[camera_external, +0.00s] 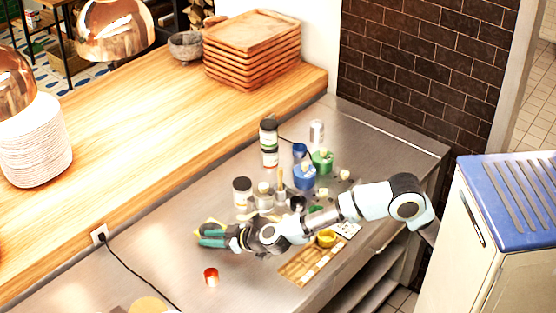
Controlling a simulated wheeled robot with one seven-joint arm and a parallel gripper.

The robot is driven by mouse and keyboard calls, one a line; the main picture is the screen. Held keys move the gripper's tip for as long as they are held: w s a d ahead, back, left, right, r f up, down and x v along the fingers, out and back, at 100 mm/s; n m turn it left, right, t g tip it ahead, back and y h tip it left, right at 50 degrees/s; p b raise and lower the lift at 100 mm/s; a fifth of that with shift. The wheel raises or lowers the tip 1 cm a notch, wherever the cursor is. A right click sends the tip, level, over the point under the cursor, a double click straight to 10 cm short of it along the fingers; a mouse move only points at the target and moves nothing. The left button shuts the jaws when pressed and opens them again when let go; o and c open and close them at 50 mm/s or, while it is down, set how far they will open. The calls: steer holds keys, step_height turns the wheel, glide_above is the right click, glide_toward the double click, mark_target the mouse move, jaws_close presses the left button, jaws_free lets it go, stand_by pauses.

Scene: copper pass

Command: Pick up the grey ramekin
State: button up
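I cannot make out a grey ramekin for certain on the steel counter (150,262); the arm and the crowded jars may hide it. A small dark round vessel (297,203) sits just behind my arm, partly covered, and its kind is unclear. My gripper (207,235) is at the left end of the arm, low over the steel counter, pointing left. Its teal fingertips are small here, and I cannot tell whether they are apart or hold anything.
Several jars and cans, including a blue container (305,177) and a green one (322,162), crowd behind my arm. A yellow cup (326,238) and wooden tray (293,268) are in front. A red-orange cup (211,276) stands near my gripper. A grey bowl (186,46) sits far back.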

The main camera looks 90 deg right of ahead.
jaws_close()
stand_by(0.5)
step_height(320, 180, up, 9)
steer(key=p, duration=0.6)
steer(key=r+m+g+h+p, duration=0.2)
steer(key=m+g+h+p, duration=0.15)
steer(key=p, duration=1.05)
glide_above(206, 225)
steer(key=a, duration=0.2)
steer(key=shift+m+t, duration=0.35)
steer(key=shift+t, duration=0.1)
step_height(206, 225, down, 11)
steer(key=shift+r, duration=0.2)
